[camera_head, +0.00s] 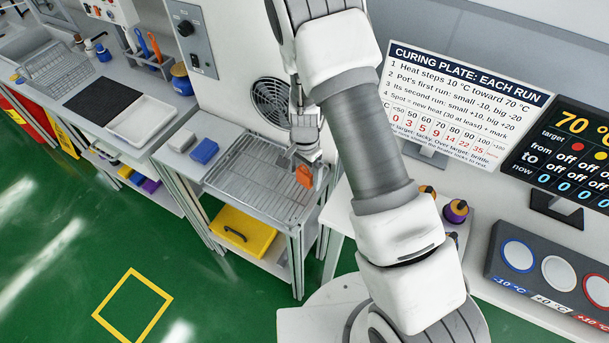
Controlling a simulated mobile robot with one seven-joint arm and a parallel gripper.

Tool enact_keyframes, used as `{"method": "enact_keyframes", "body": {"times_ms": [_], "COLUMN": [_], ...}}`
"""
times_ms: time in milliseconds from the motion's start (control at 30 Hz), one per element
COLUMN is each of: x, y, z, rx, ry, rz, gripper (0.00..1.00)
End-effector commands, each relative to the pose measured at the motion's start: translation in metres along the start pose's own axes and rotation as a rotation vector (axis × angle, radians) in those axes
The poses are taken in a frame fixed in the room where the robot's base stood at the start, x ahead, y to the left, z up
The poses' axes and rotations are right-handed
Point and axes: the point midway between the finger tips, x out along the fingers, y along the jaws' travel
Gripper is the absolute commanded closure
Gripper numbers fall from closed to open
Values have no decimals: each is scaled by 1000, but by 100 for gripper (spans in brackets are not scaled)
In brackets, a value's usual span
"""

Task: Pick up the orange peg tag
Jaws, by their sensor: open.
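The orange peg tag (304,176) is a small orange piece over the right part of the wire rack. My gripper (306,160) is right above and beside it, with its fingers pointing down toward the tag. The fingers are small in this view and partly merge with the tag. The jaws are open. I cannot tell whether they touch the tag or stand around it. My arm comes down from the top and covers the area right of the rack.
The wire rack (236,185) tops a metal table. A blue block (204,151) and a grey block (181,139) lie left of it. A yellow bin (243,232) sits on the shelf below. A white sign (455,100) and a button panel (558,274) stand right. Green floor is clear at left.

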Motion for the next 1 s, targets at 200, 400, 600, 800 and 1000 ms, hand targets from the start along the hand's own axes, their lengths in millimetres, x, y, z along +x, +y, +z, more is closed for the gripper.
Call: {"method": "enact_keyframes", "body": {"times_ms": [200,400,600,800,1000], "x": [6,5,5,5,5], "y": [0,0,0,0,0], "z": [0,0,0,0,0], "rx": [0,0,0,0,1], "ry": [1,1,1,1,1], "rz": [-1,-1,-1,-1,-1], "gripper": [3,19,55,91,100]}}
